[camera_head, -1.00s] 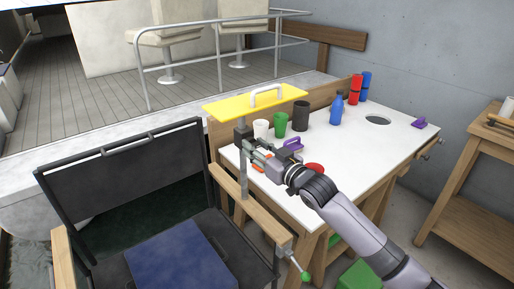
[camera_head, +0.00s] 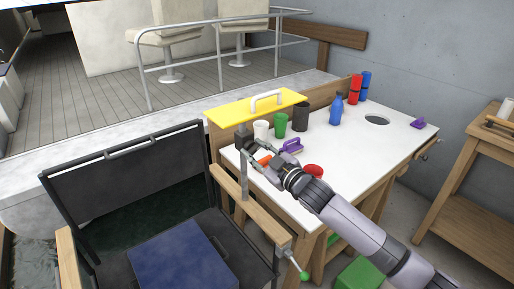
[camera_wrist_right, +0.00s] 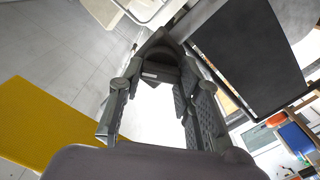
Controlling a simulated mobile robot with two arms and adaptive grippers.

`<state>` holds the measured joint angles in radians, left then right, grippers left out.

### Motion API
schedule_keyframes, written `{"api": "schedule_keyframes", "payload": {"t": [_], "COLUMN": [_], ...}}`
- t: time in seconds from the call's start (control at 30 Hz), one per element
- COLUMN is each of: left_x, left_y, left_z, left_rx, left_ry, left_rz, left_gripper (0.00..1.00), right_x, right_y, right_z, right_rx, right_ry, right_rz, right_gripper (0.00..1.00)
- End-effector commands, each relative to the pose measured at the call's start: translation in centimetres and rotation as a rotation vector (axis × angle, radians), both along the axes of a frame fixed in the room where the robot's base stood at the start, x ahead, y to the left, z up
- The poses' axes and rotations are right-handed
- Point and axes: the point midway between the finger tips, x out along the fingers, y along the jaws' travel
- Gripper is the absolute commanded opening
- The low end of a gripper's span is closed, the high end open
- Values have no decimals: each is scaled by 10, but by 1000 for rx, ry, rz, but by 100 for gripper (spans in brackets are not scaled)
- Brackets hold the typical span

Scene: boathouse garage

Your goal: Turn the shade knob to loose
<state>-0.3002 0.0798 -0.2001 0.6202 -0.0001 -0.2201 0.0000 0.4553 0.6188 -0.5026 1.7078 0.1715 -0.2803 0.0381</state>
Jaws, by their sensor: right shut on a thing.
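The yellow shade (camera_head: 258,106) with a white handle on top sits on an upright post (camera_head: 244,185) clamped to the chair's wooden armrest. The shade also shows in the right wrist view (camera_wrist_right: 50,125). The dark shade knob (camera_head: 241,134) is at the top of the post, just under the shade; in the right wrist view a dark angular part (camera_wrist_right: 160,45) lies at the fingertips. My right gripper (camera_head: 250,147) is shut on the knob, reaching in from the table side. The knob's marking cannot be read. My left gripper is out of view.
The white table (camera_head: 345,145) holds cups, a blue bottle (camera_head: 336,109), a purple-handled item (camera_head: 291,146) and a red item (camera_head: 313,171) close to my right arm. The dark folding chair (camera_head: 125,175) stands at left with a blue cushion (camera_head: 183,263).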

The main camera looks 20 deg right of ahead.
Motion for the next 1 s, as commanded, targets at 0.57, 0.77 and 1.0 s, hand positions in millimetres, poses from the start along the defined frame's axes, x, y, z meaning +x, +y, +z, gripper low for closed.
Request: {"api": "schedule_keyframes", "payload": {"t": [0.57, 0.77, 1.0], "left_x": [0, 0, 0], "left_y": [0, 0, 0], "left_z": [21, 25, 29], "left_rx": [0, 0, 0], "left_ry": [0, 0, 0], "left_rz": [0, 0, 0], "left_gripper": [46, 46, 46], "right_x": [-1, -1, -1], "right_y": [1, 1, 2], "right_z": [-1, -2, -3], "right_rx": [-518, -687, -850], "right_ry": [-186, -248, -308], "right_rz": [1, 0, 2], "right_gripper": [4, 4, 4]}}
